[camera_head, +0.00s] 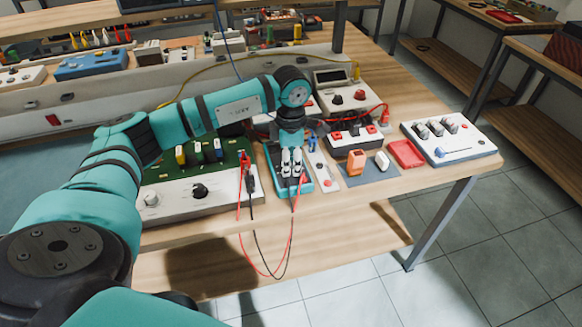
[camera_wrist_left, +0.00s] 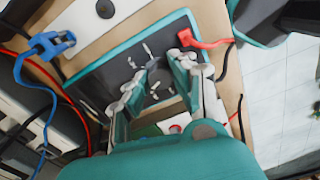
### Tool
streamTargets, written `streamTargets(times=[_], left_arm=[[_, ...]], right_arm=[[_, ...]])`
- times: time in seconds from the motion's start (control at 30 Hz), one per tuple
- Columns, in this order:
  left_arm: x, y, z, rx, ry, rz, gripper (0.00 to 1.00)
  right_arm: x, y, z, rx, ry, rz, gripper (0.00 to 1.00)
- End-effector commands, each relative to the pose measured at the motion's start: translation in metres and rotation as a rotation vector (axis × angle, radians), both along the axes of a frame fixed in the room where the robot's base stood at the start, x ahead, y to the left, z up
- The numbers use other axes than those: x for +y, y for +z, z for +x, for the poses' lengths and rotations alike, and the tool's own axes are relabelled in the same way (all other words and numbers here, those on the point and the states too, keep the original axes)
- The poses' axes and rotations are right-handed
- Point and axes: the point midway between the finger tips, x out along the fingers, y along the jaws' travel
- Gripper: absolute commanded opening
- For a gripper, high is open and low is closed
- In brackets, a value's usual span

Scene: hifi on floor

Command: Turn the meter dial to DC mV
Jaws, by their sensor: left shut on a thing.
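The meter (camera_head: 274,180) is a dark-faced, teal-edged unit lying on the workbench. It also fills the middle of the left wrist view (camera_wrist_left: 105,78), with white markings on its face. My left gripper (camera_head: 291,168) reaches down onto the meter from above. In the left wrist view its two fingers (camera_wrist_left: 160,84) stand on either side of the dial area, closed on the dial. The dial is mostly hidden by the fingers, so its pointer and setting cannot be read. My right gripper is not in view.
Red and black leads (camera_head: 289,240) hang from the meter over the bench's front edge. A green board with a white knob panel (camera_head: 178,203) stands to the left. An orange block (camera_head: 356,162), a red tray (camera_head: 406,154) and a white switch box (camera_head: 462,148) lie to the right.

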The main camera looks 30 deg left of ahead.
Motion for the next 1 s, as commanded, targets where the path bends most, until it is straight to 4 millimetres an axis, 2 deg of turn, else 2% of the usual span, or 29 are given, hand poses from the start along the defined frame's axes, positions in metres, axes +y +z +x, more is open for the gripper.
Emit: streamTargets(times=[0.1,0.5,1.0], left_arm=[[0.000,-0.002,0.001,-0.004,-0.097,0.000,0.00],[0.000,0.000,0.001,-0.003,-0.325,-0.001,0.00],[0.000,0.001,0.000,-0.001,-0.380,0.000,0.00]], right_arm=[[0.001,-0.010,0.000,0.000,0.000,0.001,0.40],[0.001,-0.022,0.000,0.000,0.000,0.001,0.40],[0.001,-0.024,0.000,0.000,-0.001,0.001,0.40]])
